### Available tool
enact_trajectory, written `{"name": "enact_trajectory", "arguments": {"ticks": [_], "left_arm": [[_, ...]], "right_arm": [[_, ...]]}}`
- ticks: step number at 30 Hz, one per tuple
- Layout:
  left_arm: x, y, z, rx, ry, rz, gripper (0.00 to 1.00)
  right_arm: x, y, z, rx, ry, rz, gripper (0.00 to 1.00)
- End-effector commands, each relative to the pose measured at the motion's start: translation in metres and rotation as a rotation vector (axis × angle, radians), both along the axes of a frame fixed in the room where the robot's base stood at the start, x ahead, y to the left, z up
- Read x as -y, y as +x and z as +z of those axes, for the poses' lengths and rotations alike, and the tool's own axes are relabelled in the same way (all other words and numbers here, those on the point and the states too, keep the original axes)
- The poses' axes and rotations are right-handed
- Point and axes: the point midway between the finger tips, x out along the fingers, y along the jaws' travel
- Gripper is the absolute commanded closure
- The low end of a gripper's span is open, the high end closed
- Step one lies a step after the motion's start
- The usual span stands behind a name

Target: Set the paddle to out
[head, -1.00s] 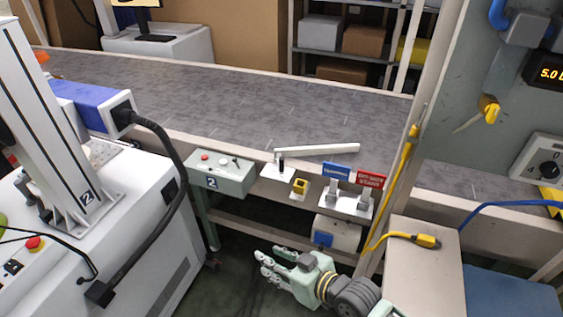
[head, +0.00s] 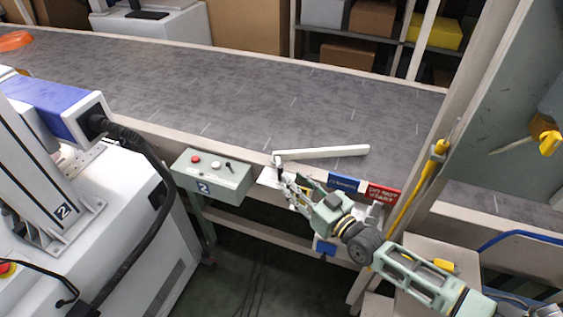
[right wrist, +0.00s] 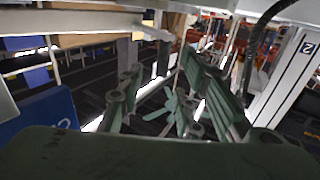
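The paddle (head: 325,152) is a long white bar at the near edge of the grey conveyor belt. It runs right from its pivot post and lies nearly along the belt's edge, its far end slightly over the belt. A small dark handle (head: 279,173) shows below the pivot. My right gripper (head: 288,190) is just below and right of this handle; whether they touch is unclear. In the right wrist view its fingers (right wrist: 170,100) are spread apart with nothing clearly held between them. My left gripper is not in view.
A green control box (head: 212,176) marked 2 is left of the pivot. Blue and red signs (head: 382,194) stand close to my right wrist. A yellow-handled post stands further right. The belt (head: 240,100) is mostly clear, with an orange object (head: 15,41) at far left.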

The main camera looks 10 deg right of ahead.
Motion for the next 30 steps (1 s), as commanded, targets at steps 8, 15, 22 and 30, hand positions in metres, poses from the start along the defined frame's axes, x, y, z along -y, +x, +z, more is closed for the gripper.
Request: {"name": "enact_trajectory", "arguments": {"ticks": [8,15,22,30], "left_arm": [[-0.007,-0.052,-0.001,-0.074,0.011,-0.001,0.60],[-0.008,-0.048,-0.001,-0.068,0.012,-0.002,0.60],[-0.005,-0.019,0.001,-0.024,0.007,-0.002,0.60],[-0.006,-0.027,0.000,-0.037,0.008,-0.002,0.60]], "right_arm": [[-0.021,0.041,0.002,0.003,-0.001,0.002,0.67],[-0.031,0.060,0.001,0.000,-0.001,0.002,0.67],[-0.032,0.061,0.000,0.000,-0.001,0.002,0.67],[-0.032,0.061,0.000,0.000,0.000,0.002,0.87]]}}
